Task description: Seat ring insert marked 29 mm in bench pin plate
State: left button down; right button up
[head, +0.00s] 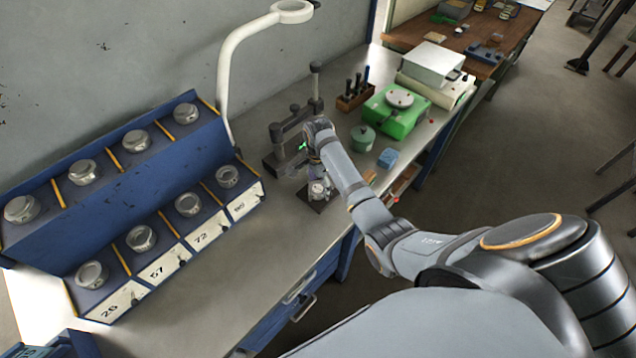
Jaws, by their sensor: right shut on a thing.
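My right gripper (316,172) is at the middle of the bench, pointing down over a small dark plate (311,206), which I take to be the bench pin plate. It is shut on a small silvery piece (318,190), likely a ring insert, at or just above the plate. The gripper and wrist hide part of it, so I cannot tell whether it touches the plate or read a marking. My left gripper is out of view.
A blue stepped rack (120,190) at left holds several silvery ring pieces above numbered labels. A dark stand (285,145) is close behind my gripper. A green scale (396,110), green pot (363,138) and blue block (388,158) stand right.

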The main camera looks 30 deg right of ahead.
aim_at(318, 188)
notch_tip(318, 188, up, 3)
jog(key=shift+d+f+p, duration=0.1)
jog(key=shift+d+p, duration=0.05)
jog(key=shift+p, duration=1.05)
notch_tip(318, 188, up, 3)
jog(key=p, duration=0.3)
jog(key=shift+w, duration=0.1)
jog(key=shift+r, duration=2.35)
